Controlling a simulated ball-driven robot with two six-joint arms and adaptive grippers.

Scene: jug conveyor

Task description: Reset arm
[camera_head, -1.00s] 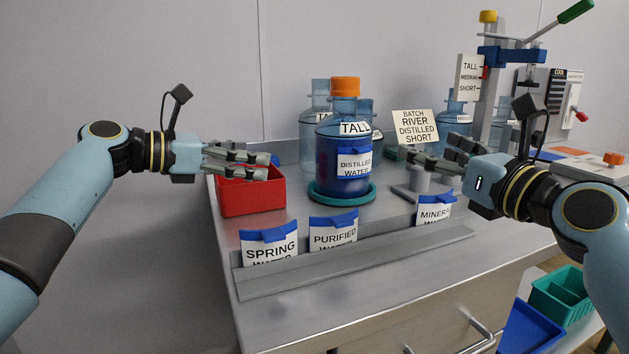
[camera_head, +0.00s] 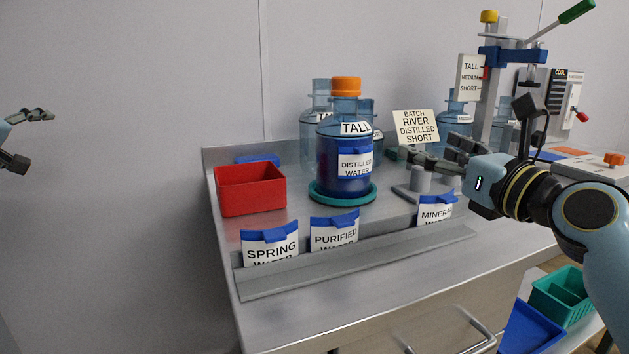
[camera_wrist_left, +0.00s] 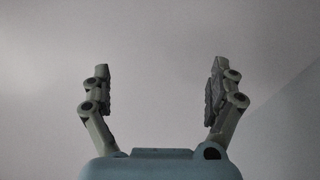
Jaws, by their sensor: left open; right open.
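My left gripper (camera_head: 28,138) is at the far left edge of the head view, beside the bench and in front of bare wall. In the left wrist view my left gripper (camera_wrist_left: 158,85) is open, with nothing between its fingers. A tall blue jug (camera_head: 335,160) with an orange cap stands upright on a green round base (camera_head: 342,196). It bears a TALL label and a DISTILLED WATER tag. No jug is in either gripper.
A red bin (camera_head: 250,192) stands left of the jug. A front rail (camera_head: 350,258) holds SPRING (camera_head: 270,250), PURIFIED (camera_head: 334,236) and MINERAL (camera_head: 434,214) tags. A capping stand (camera_head: 490,85) and a batch sign (camera_head: 415,126) are behind. The space left of the bench is clear.

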